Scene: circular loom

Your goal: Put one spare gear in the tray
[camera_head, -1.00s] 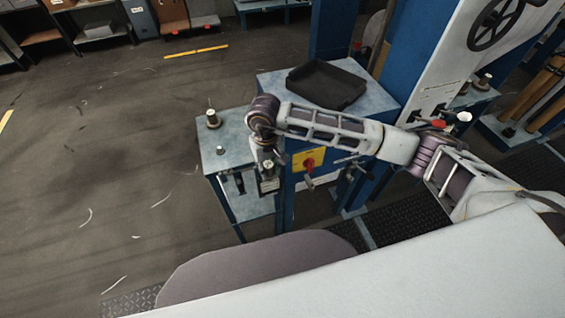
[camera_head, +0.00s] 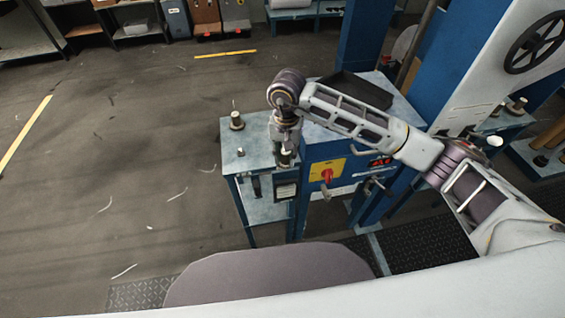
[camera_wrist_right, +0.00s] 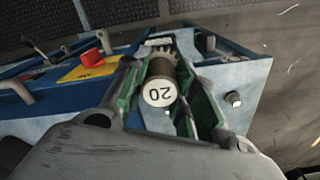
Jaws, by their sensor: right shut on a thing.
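The spare gear (camera_wrist_right: 160,70) is a dark metal cylinder with a white end marked 20 and a toothed rim. My right gripper (camera_wrist_right: 158,84) is shut on it, with green-lined fingers on both sides. In the head view the right gripper (camera_head: 284,138) points down over the small side table, with the gear (camera_head: 285,158) at its tips. Whether the gear touches the tabletop is unclear. The black tray (camera_head: 362,90) rests on the blue cabinet behind my forearm, which hides part of it. My left gripper is out of view.
Another spare gear (camera_head: 236,121) stands on the left of the side table (camera_head: 228,139), with a small bolt (camera_head: 241,152) nearby. The blue cabinet (camera_head: 316,150) has a red knob (camera_head: 327,174) and handles. The loom's blue frame rises at right.

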